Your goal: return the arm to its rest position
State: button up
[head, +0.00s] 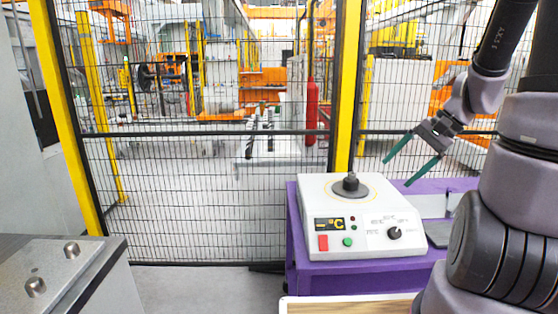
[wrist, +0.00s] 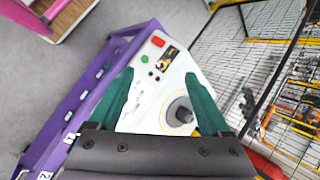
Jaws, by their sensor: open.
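My gripper (head: 411,168) is open, with its two green fingers apart and nothing between them. It hangs in the air to the right of and above the white heater device (head: 335,240) on the purple table. In the wrist view my gripper (wrist: 170,95) points toward the heater (wrist: 155,95), whose front panel and round plate show between and beyond the fingers. My arm rises at the right of the head view and bends down to the gripper.
The purple table (head: 300,270) stands before a black mesh fence (head: 200,190) with yellow posts (head: 349,80). A grey machine top with two studs (head: 55,265) is at the lower left. A wooden surface (head: 350,305) lies at the front. The floor between is clear.

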jog(key=s+a+r+n+t+h, duration=0.2)
jog(key=s+r, duration=0.2)
jog(key=r, duration=0.4)
jog(key=s+a+r+n+t+h, duration=0.2)
jog(key=s+r, duration=0.3)
jog(key=r, duration=0.3)
jog(key=shift+a+r+n+t, duration=0.3)
jog(key=shift+a+n, duration=0.2)
jog(key=shift+a, duration=0.3)
